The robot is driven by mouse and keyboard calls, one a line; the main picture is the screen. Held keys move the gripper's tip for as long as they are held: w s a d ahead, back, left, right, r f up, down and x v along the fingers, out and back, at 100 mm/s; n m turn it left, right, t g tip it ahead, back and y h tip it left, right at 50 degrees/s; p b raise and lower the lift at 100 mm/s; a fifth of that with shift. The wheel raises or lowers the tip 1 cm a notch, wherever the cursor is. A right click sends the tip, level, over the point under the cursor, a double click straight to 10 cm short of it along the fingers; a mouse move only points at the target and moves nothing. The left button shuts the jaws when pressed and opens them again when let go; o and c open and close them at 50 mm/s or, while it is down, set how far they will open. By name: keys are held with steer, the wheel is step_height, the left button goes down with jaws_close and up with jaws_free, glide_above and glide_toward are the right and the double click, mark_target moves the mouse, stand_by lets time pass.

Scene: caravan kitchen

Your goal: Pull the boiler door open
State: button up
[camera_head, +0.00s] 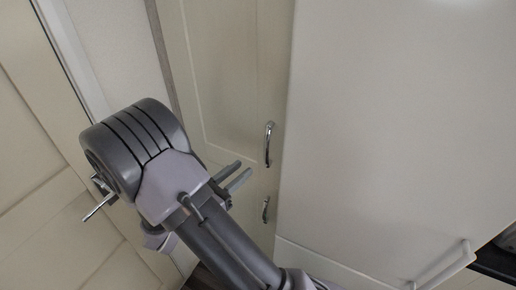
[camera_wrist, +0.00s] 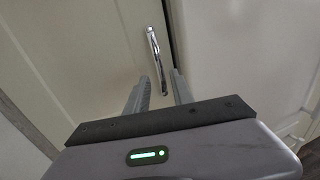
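A tall cream cupboard door (camera_head: 228,75) with a recessed panel carries an upright chrome handle (camera_head: 268,143) near its right edge. No label shows whether this is the boiler door. A second, smaller chrome handle (camera_head: 265,209) sits below it. My gripper (camera_head: 240,176) is open and empty, to the left of and below the upper handle. In the wrist view, one chrome handle (camera_wrist: 154,50) stands ahead of my gripper (camera_wrist: 159,76), its lower end seen between the two fingers. Contact does not show, and I cannot tell the remaining distance.
A large plain white panel (camera_head: 395,130) stands right of the cream door, with a pale bar handle (camera_head: 445,267) at lower right. Another panelled cream door (camera_head: 40,165) with a metal lever handle (camera_head: 100,206) is on the left, beyond my arm.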

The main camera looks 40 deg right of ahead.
mark_target(266, 149)
steer(key=d, duration=0.3)
steer(key=w+d, duration=0.1)
steer(key=d, duration=0.3)
steer(key=w+d+b, duration=0.1)
steer(key=d, duration=0.2)
steer(key=shift+d, duration=0.25)
jaws_close()
stand_by(0.8)
